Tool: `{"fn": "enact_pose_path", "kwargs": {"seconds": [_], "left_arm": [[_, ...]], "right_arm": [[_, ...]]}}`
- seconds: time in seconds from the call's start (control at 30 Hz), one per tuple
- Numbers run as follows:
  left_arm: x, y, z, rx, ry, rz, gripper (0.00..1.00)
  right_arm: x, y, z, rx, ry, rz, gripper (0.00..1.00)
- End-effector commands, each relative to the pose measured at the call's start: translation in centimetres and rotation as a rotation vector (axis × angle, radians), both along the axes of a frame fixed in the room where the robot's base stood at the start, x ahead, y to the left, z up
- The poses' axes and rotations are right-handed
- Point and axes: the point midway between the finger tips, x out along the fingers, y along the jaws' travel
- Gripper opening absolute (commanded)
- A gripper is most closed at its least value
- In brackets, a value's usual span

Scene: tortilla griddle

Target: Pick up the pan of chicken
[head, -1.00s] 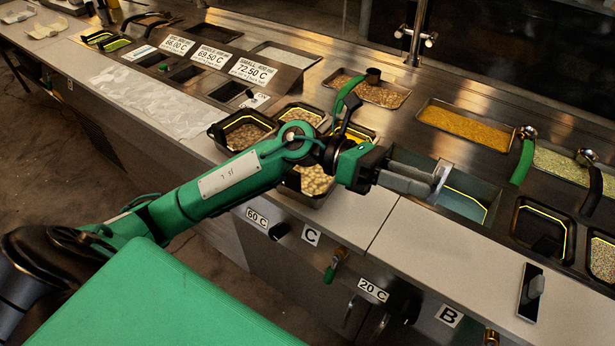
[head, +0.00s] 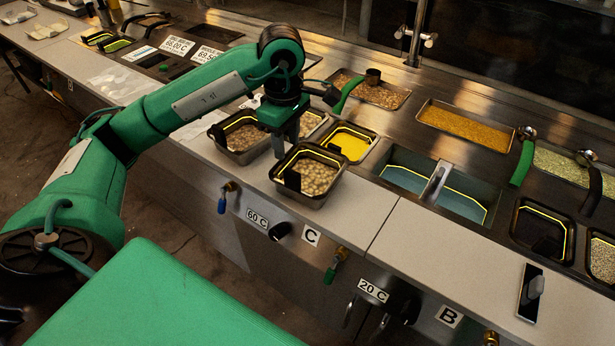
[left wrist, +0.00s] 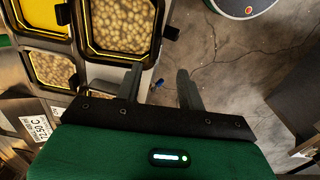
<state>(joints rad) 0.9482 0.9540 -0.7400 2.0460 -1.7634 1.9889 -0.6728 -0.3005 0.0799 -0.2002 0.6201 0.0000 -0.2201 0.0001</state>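A dark metal pan (head: 322,199) of pale, rounded chunks sits at the counter's front edge; it also shows in the left wrist view (left wrist: 157,20). I cannot tell for sure which holds chicken. My left gripper (head: 285,143) points down just behind and left of the front pan, partly overlapping it in view. In the left wrist view the gripper's two fingers (left wrist: 160,88) are apart with nothing between them, and the pan lies just beyond one finger. My right gripper is not in view.
A yellow-filled pan (head: 376,141) and another pan of chunks (left wrist: 75,88) stand behind the front pan. A blue-grey basin (head: 400,166) with a pale divider is to the right. The white counter front (head: 355,215) is clear.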

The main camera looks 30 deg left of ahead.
Motion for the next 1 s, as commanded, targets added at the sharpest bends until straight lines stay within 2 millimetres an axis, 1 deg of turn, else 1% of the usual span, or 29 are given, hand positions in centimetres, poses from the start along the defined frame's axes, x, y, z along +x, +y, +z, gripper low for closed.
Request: {"fn": "enact_pose_path", "kwargs": {"seconds": [0.2, 0.33, 0.43, 0.53, 0.67, 0.8, 0.9, 1.0], "left_arm": [[-0.1, -0.1, -3.8, -0.003, 0.005, -0.001, 0.39], [-0.1, -0.1, -5.8, -0.004, 0.004, 0.000, 0.39], [0.0, -0.1, -6.7, -0.004, 0.002, -0.001, 0.39], [0.0, -0.1, -7.2, -0.004, 0.002, -0.001, 0.39], [0.2, -0.2, -8.0, -0.005, 0.003, 0.000, 0.39], [0.7, -0.4, -9.9, -0.005, 0.005, 0.000, 0.39], [0.7, -0.4, -11.3, -0.004, 0.004, 0.000, 0.39], [0.7, -0.4, -12.1, -0.005, 0.002, -0.001, 0.39]], "right_arm": [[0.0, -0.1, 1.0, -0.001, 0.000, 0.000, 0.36], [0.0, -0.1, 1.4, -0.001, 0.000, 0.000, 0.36], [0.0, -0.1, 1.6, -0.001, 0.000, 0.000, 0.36], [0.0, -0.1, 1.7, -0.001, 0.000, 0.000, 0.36], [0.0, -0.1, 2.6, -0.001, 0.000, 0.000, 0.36], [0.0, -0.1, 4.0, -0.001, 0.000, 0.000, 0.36], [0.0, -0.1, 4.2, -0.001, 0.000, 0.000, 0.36], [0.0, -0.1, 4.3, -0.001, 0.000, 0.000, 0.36]]}}
